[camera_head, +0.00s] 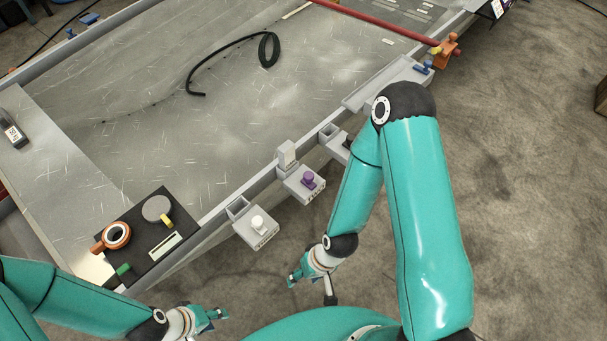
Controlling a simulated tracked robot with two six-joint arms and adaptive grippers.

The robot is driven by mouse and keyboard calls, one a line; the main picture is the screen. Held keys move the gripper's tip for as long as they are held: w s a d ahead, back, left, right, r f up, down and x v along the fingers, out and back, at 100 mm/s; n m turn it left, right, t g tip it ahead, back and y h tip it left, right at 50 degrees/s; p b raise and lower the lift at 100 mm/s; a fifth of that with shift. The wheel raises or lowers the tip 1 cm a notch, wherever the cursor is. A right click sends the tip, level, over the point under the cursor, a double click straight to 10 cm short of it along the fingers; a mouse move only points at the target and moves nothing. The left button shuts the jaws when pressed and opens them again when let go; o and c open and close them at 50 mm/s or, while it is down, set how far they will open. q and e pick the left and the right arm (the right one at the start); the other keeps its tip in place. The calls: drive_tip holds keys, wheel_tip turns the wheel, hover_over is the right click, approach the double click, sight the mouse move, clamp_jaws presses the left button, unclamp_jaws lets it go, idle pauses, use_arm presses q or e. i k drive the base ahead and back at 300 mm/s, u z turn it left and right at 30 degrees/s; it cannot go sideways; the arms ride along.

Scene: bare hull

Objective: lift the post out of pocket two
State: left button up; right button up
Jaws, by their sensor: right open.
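A light grey post (287,153) stands upright in the middle of the pockets along the hull's near edge. Its lower part is hidden in the pocket. In front of it is a grey bracket (318,191) with a purple knob (308,179); its label is too small to read. The pocket to the left (238,207), by the white knob (258,223), looks empty. A third pocket to the right (328,132) is partly hidden by my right arm. My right gripper (293,276) is open and empty, below the brackets. My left gripper (218,314) is low, away from the pockets; its jaws are unclear.
A black panel (140,238) with an orange ring, grey disc and coloured handles sits left on the hull edge. A black hose (225,53) lies on the bare hull floor. A red bar (375,20) crosses the far right. Carpet lies below.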

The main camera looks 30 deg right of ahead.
sight(286, 152)
drive_tip(key=z, duration=0.4)
drive_tip(key=i, duration=0.2)
drive_tip(key=u, duration=2.65)
drive_tip(key=k, duration=1)
drive_tip(key=z, duration=1.4)
drive_tip(key=i, duration=1)
drive_tip(key=z, duration=0.1)
